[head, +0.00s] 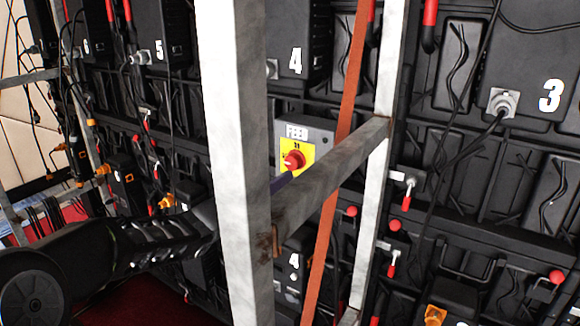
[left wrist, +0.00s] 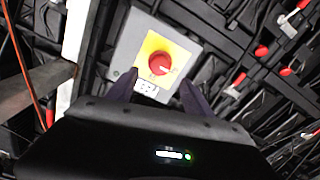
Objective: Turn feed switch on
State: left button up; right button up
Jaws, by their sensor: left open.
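The feed switch is a grey box (head: 320,137) labelled FEED, with a yellow plate and a red round knob (head: 293,160), on the black video wall. In the left wrist view the red knob (left wrist: 159,63) shows fully, with a small white mark on its face. My left gripper (left wrist: 158,82) is open, its two dark fingers reaching toward the lower part of the box, one on each side of the knob. I cannot tell if they touch it. In the head view a post hides most of this gripper; a purplish finger (head: 281,183) shows just below the knob. My right gripper is not in view.
A pale metal post (head: 236,150) and a slanting crossbar (head: 335,168) stand between me and the wall, close to my left arm. An orange strap (head: 320,240) hangs right of the switch. Cables and several red-handled latches (head: 408,194) cover the wall.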

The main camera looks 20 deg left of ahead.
aim_at(290, 165)
pick_arm(q)
jog(key=w, duration=0.5)
jog(key=w+d+p, duration=0.1)
jog(key=w, duration=0.1)
jog(key=shift+w, duration=0.2)
jog(key=shift+c, duration=0.4)
grip_shut()
